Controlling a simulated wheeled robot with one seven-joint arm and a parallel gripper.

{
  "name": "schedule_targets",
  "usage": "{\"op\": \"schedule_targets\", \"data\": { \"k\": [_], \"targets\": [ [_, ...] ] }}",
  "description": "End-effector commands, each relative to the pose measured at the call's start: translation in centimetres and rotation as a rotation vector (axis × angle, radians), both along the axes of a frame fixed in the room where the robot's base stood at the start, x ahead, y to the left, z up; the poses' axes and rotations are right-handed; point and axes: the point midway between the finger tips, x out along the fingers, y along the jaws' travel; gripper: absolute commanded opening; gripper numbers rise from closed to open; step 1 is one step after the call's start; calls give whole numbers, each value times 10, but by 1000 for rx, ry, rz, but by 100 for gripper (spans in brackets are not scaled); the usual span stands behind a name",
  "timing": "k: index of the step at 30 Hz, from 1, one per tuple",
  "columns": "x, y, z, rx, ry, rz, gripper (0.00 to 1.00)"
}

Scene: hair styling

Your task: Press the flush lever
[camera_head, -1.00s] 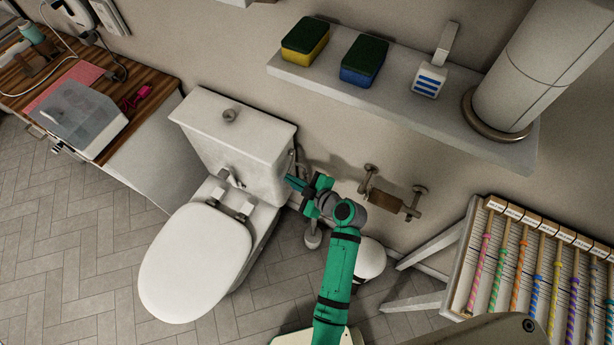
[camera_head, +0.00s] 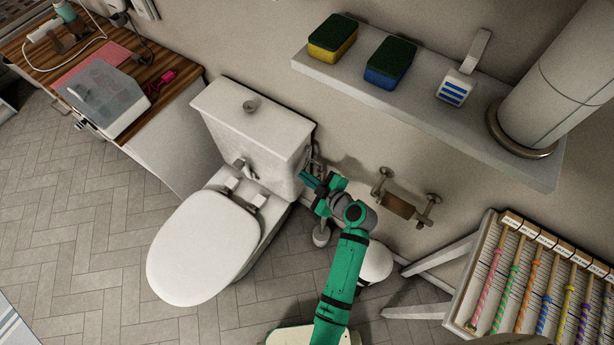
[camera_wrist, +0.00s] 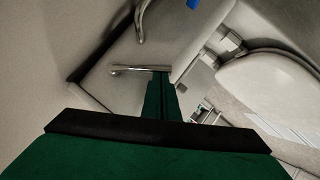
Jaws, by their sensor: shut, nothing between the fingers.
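The white toilet (camera_head: 210,245) stands left of centre in the head view, its lid down and its tank (camera_head: 255,125) against the wall. A silver lever (camera_wrist: 140,69) shows in the wrist view against the pale tank side; I take it for the flush lever. My gripper (camera_head: 304,178) is at the tank's right side, its fingers pointing at the tank. In the wrist view the dark green fingers (camera_wrist: 162,78) are shut and empty, their tips at the lever's right end. I cannot tell whether they touch it. In the head view the lever is mostly hidden by the gripper.
A wall shelf (camera_head: 420,115) with two sponges and a brush hangs above and right of my arm. A toilet-roll holder (camera_head: 405,205) is on the wall right of my gripper. A rack of coloured rods (camera_head: 540,285) stands at lower right. Floor is clear left of the toilet.

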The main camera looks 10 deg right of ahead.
Motion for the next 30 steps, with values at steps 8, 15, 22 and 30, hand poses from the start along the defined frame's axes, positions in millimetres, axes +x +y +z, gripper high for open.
{"op": "schedule_targets", "data": {
  "k": [8, 15, 22, 30],
  "targets": [
    [-13, 10, 28, 2, -4, 7, 0],
    [-51, -19, 52, 0, -3, -14, 0],
    [-80, -30, 68, -1, -3, 0, 0],
    [-93, -36, 75, 0, -2, 5, 0]
  ]
}}
